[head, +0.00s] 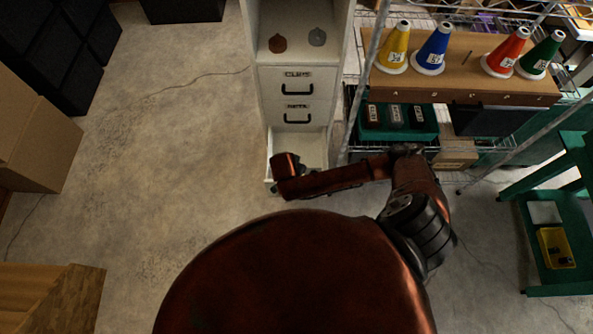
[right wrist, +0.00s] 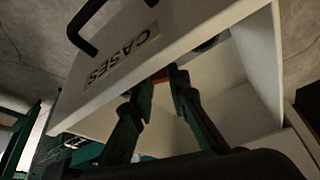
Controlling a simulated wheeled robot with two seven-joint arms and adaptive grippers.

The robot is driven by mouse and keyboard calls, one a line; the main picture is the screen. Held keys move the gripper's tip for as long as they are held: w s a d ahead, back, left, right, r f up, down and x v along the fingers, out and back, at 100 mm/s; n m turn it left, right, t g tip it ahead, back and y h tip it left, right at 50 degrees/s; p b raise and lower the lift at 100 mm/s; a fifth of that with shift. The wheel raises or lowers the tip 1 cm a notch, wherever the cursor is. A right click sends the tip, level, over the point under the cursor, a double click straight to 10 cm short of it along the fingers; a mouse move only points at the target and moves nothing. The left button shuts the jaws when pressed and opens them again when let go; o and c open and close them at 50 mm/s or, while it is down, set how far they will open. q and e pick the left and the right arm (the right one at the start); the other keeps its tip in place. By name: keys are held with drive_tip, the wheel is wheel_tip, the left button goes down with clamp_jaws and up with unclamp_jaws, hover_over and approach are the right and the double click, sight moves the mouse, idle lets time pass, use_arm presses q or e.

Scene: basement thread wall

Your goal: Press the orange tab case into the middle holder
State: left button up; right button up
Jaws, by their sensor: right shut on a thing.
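My right gripper (right wrist: 166,80) reaches into an open drawer (right wrist: 225,110) labelled CASES in the right wrist view. Its green fingers are shut on a small piece with an orange part (right wrist: 181,78); its shape is mostly hidden by the fingers and the drawer front. In the head view my right arm bends over this drawer (head: 309,146), and the gripper is hidden under the wrist. My left gripper is not in view. I cannot tell which thing is the middle holder.
The white cabinet (head: 258,95) has closed drawers above the open one. Right of it a wire rack holds a wooden board (head: 465,92) with several coloured cones, and a green tray (head: 368,133) with dark labelled items. A green cart (head: 528,240) stands far right.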

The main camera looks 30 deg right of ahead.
drive_tip(key=shift+f, duration=0.45)
idle(0.5)
drive_tip(key=shift+f, duration=0.15)
drive_tip(key=o, duration=0.9)
drive_tip(key=shift+c, duration=0.2)
